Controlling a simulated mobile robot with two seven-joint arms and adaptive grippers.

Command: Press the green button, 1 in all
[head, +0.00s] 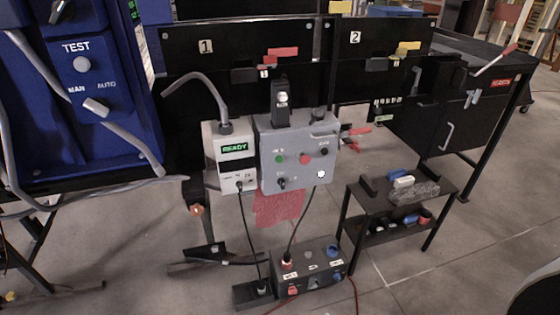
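The green button (279,159) is a small round button on the left part of the front of a grey control box (265,140). A red button (305,159) sits to its right, with a black knob (324,151) further right. A black switch (282,182) and a white round part (321,174) are below them. Nothing covers the green button. Neither of my grippers shows in the head view.
A pale box with a lit "READY" display (235,148) stands just left of the control box. A blue machine (80,120) fills the left side. A small black shelf (400,200) stands to the right. A socket box (310,265) with cables lies on the floor below.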

